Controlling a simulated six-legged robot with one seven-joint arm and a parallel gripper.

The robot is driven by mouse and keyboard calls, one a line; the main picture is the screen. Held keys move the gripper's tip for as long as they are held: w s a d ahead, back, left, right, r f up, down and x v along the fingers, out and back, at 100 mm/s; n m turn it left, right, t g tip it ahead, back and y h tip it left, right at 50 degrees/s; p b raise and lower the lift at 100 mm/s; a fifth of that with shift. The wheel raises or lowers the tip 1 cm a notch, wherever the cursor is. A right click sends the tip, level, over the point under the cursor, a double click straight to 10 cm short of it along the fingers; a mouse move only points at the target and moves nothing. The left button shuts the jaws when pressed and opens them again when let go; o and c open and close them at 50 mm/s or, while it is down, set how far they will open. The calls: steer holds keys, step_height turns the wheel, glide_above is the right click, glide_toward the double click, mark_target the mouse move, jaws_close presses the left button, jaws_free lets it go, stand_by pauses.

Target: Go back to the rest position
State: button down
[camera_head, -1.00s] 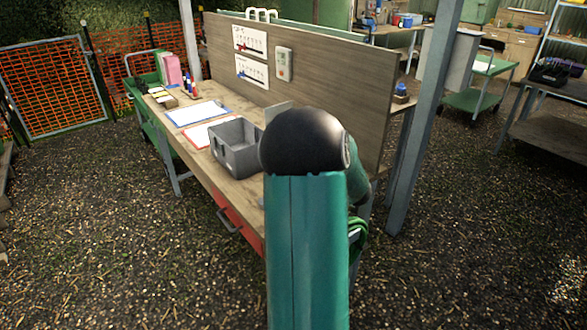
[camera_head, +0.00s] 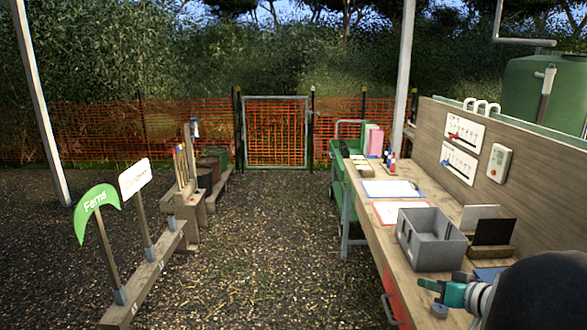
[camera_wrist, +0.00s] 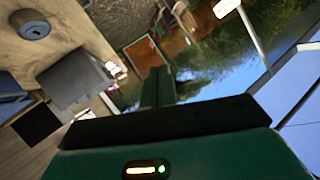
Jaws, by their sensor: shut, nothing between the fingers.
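My gripper (camera_head: 432,286) is at the lower right of the head view, over the near end of the wooden workbench (camera_head: 428,191). Its green fingers also show in the wrist view (camera_wrist: 157,88), pressed together with nothing between them. The dark joint and teal parts of my arm are beside it at the lower right. A grey open crate (camera_head: 432,256) stands on the bench just beyond my gripper. A small grey round object (camera_wrist: 35,29) lies on the bench, apart from the fingers in the wrist view.
Clipboards (camera_head: 392,189), bottles and a pink binder (camera_head: 374,141) are farther along the bench. A tall panel (camera_head: 520,175) runs along its right side. A gravel path (camera_head: 270,240) is open toward the orange mesh gate (camera_head: 276,133). Signposts on low timber (camera_head: 150,270) line the left.

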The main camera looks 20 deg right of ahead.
steer(key=a+r+n+g+y, duration=0.1)
steer(key=a+r+g+y, duration=0.15)
steer(key=a, duration=1.05)
steer(key=s+a+r+n+g+h, duration=0.1)
steer(key=s+a+g+h, duration=0.4)
steer(key=s+a, duration=0.9)
steer(key=a+r, duration=0.1)
steer(key=a, duration=0.2)
steer(key=shift+a, duration=0.25)
steer(key=shift+d+h, duration=0.15)
steer(key=shift+h, duration=0.1)
